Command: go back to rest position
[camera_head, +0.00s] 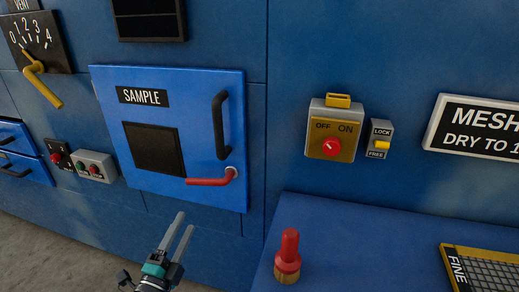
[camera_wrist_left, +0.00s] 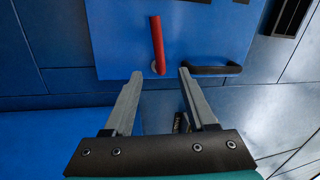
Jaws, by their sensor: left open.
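My left gripper (camera_head: 177,235) is at the bottom of the head view, below the blue SAMPLE door (camera_head: 198,137). Its two grey fingers are apart, with nothing between them. In the left wrist view the gripper (camera_wrist_left: 160,75) is also open and empty. The door's red lever (camera_head: 208,181) lies about level in the head view, just above and apart from the fingers. The lever (camera_wrist_left: 157,42) and the black door handle (camera_wrist_left: 212,70) show beyond the fingertips in the wrist view. The door looks shut. My right gripper is not in view.
A blue bench (camera_head: 345,225) at the right carries a red-handled tool (camera_head: 288,255) and a FINE mesh tray (camera_head: 490,270). An OFF/ON switch box (camera_head: 331,130) and LOCK/FREE switch (camera_head: 379,139) are on the wall. A yellow VENT lever (camera_head: 44,88) is at upper left.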

